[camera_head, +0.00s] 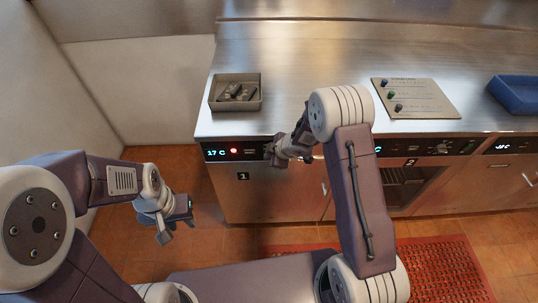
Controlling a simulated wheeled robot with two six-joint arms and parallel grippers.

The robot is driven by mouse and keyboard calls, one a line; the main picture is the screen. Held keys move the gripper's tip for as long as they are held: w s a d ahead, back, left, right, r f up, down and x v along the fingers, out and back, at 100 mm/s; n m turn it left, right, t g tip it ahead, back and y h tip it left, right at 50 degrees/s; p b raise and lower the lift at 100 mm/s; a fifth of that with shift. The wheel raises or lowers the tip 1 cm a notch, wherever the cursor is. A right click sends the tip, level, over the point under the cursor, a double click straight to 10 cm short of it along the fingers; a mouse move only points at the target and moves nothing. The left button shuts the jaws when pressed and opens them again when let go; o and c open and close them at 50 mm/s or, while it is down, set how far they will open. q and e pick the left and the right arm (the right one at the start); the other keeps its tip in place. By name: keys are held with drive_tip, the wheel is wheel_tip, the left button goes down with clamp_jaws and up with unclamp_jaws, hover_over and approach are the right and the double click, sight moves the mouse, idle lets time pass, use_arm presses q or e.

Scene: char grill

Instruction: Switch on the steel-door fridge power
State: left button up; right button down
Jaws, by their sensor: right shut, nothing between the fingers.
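The steel-door fridge (262,195), marked 1, is the left unit under the counter. My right gripper (271,153) is shut and empty, at the right part of this panel. It hides part of the panel there, and I cannot tell whether it touches it. My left gripper (178,222) hangs over the floor, left of the fridge and apart from it. Whether its fingers are open is unclear.
A grey bin (214,103) of small dark items, a board (430,92) with coloured knobs and a blue tray (514,92) are on the steel counter (285,70). A glass-door unit 2 (412,187) stands right of the fridge. A red mat (440,270) lies in front.

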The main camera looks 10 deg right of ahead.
drive_tip(key=shift+r, duration=0.1)
drive_tip(key=shift+r+p, duration=0.75)
drive_tip(key=shift+p, duration=0.1)
drive_tip(key=shift+a, duration=0.1)
